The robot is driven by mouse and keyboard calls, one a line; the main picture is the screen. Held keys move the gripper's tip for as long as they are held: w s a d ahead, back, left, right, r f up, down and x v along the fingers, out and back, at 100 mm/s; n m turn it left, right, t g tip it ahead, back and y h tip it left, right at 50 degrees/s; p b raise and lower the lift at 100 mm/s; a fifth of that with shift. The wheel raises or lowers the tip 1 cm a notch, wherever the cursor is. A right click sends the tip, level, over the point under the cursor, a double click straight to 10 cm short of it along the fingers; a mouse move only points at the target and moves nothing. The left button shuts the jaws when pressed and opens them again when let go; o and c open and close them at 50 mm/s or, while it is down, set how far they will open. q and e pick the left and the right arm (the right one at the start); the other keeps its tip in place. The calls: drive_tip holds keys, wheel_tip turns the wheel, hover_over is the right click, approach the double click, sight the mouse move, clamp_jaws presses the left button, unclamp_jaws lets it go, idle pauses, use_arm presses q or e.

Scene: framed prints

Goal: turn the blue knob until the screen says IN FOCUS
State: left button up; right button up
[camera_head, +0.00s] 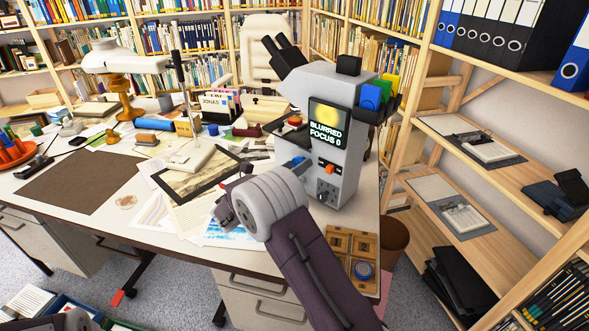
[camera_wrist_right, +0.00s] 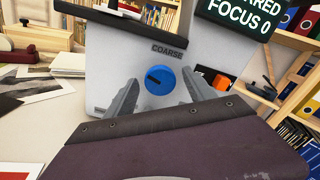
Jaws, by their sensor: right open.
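The grey microscope (camera_head: 345,165) stands at the right end of the desk. Its screen (camera_head: 327,122) reads BLURRED, FOCUS 0, and the text also shows in the wrist view (camera_wrist_right: 240,18). The blue knob (camera_wrist_right: 160,81), under the label COARSE, is on the machine's front face, its dark slot roughly level. My right gripper (camera_wrist_right: 160,77) is open, one finger on each side of the knob in the wrist view; contact cannot be told.
An orange switch (camera_head: 329,169) and a dark knob (camera_head: 326,190) sit on the machine near the blue one. A wooden tray (camera_head: 339,244) lies at the desk's front right. Papers and prints cover the desk's middle. Shelves (camera_head: 480,170) stand at the right.

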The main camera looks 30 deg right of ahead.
drive_tip(key=c, duration=1.4)
drive_tip(key=shift+o, duration=0.2)
drive_tip(key=shift+m, duration=0.4)
drive_tip(key=shift+f+m+b, duration=0.1)
drive_tip(key=shift+m+b, duration=7.6)
drive_tip(key=shift+m, duration=2.2)
